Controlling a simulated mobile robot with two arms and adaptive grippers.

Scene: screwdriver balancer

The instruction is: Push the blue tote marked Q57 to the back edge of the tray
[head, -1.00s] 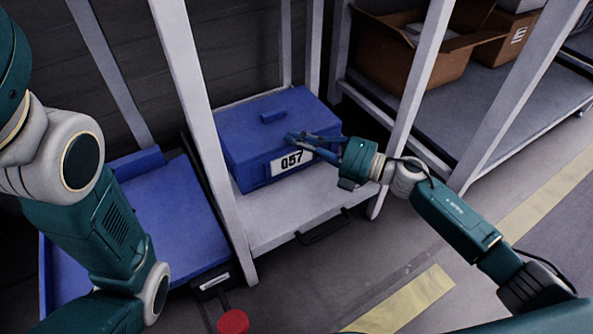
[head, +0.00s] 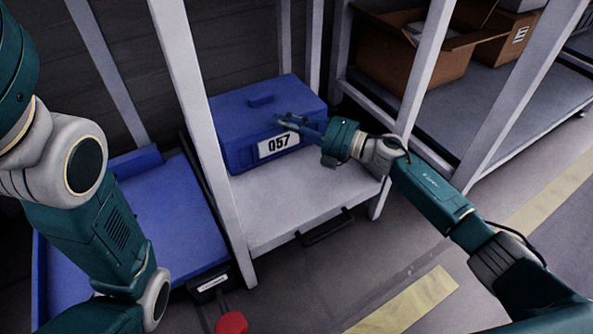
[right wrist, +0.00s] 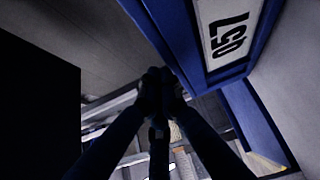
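The blue tote (head: 235,118) has a lid with a small handle and a white label reading 057 (head: 278,144). It sits upright on the pale grey tray (head: 290,205), towards the back, with bare tray in front. The tote hides the tray's back edge. My right gripper (head: 284,122) is at the tote's front face, above and right of the label, apparently touching it. Its fingers look closed together and empty in the right wrist view (right wrist: 160,85), where the tote (right wrist: 180,40) also shows. My left arm is at the left; its gripper is out of view.
Grey uprights stand at the tray's left (head: 200,110) and right (head: 425,70). A black handle (head: 325,227) is on the tray's front. Cardboard boxes (head: 410,62) stand on a shelf at the back right.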

